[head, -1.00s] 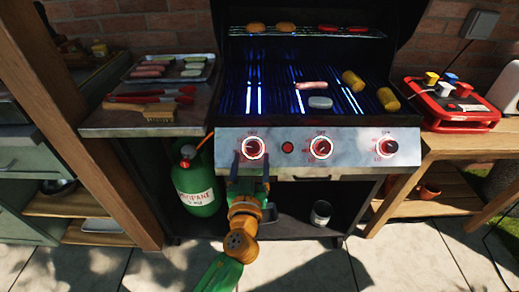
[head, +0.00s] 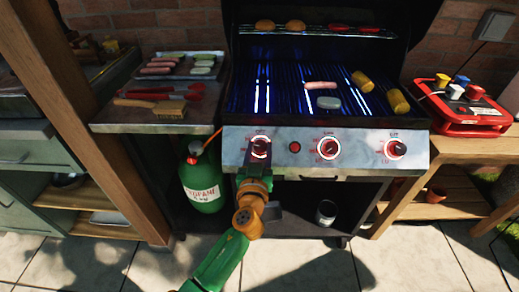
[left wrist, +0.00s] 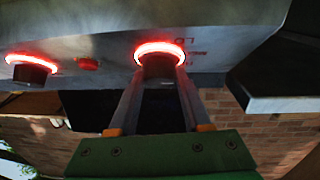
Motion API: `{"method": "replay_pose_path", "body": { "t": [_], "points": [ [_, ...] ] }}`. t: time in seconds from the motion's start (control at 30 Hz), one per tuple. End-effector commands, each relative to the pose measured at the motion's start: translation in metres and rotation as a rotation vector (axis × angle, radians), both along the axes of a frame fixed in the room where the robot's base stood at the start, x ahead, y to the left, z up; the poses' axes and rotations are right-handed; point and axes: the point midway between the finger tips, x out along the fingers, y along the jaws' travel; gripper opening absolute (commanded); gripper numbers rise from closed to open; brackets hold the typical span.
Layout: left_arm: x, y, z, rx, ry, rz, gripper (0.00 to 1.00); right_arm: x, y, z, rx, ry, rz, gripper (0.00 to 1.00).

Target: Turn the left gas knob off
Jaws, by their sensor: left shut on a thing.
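The left gas knob (head: 260,148) is a dark knob with a glowing red ring at the left of the grill's front panel. It also shows in the left wrist view (left wrist: 161,66). My left gripper (head: 257,160) reaches up to it from below and is shut on it. In the left wrist view the two fingers (left wrist: 158,85) meet the knob's sides. The gripper partly hides the knob in the head view, and I cannot read its pointer. My right gripper is in neither view.
The middle knob (head: 327,148) and right knob (head: 395,149) also have red rings, with a red button (head: 295,147) between left and middle. Food lies on the grill grate (head: 285,100), which has bluish-white glowing strips. A green propane tank (head: 202,180) stands below left.

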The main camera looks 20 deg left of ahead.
Motion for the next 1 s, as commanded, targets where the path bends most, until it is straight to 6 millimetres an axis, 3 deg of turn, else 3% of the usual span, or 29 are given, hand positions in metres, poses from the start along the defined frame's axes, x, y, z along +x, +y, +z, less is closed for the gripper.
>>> {"method": "replay_pose_path", "body": {
  "t": [0.37,1.0],
  "points": [
    [-0.001,0.003,0.005,0.137,0.042,-0.142,0.0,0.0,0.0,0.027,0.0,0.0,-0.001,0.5],
    [0.002,0.01,0.011,0.554,0.161,-0.571,0.0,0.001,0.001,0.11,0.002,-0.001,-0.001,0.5]
  ]
}}
